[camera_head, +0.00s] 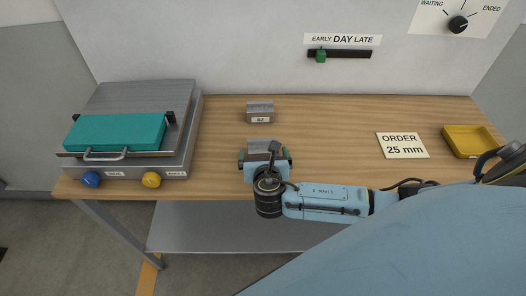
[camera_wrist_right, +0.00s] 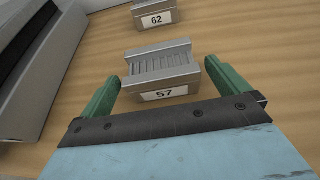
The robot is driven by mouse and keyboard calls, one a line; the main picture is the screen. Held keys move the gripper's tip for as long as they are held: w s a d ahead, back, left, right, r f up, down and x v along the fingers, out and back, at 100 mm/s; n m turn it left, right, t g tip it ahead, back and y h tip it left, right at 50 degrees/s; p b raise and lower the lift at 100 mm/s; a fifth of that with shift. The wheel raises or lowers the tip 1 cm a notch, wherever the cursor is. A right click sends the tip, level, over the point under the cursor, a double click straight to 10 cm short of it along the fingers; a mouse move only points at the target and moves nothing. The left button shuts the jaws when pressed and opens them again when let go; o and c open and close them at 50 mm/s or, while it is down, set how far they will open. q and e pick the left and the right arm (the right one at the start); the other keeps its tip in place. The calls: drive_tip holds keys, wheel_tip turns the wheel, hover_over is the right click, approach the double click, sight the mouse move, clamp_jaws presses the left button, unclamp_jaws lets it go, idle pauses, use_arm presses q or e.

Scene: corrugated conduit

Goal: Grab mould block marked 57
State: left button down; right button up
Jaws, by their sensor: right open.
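The mould block marked 57 (camera_wrist_right: 162,68) is a grey metal block with a ribbed top and a white label on its front face. It sits on the wooden table between the green fingers of my right gripper (camera_wrist_right: 170,92), which is open around its near part. Whether a finger touches it, I cannot tell. In the head view the 57 block (camera_head: 262,146) is partly hidden behind my right gripper (camera_head: 264,158). A second grey block, marked 62 (camera_wrist_right: 154,12), stands farther back, and shows in the head view (camera_head: 260,108). My left gripper is not in view.
A grey machine (camera_head: 150,95) with a teal lid (camera_head: 117,132) and blue and yellow knobs stands at the left. An order card (camera_head: 402,146) reading 25 mm and a yellow tray (camera_head: 468,141) are at the right. The table between block 62 and the card is clear.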

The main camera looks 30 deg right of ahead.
sight(262, 144)
drive_tip(key=x, duration=0.5)
drive_tip(key=shift+w+d+f, duration=0.1)
drive_tip(key=shift+w+f, duration=0.1)
drive_tip(key=shift+f, duration=0.05)
drive_tip(key=c, duration=1.4)
drive_tip(key=shift+o, duration=0.2)
drive_tip(key=shift+r, duration=0.1)
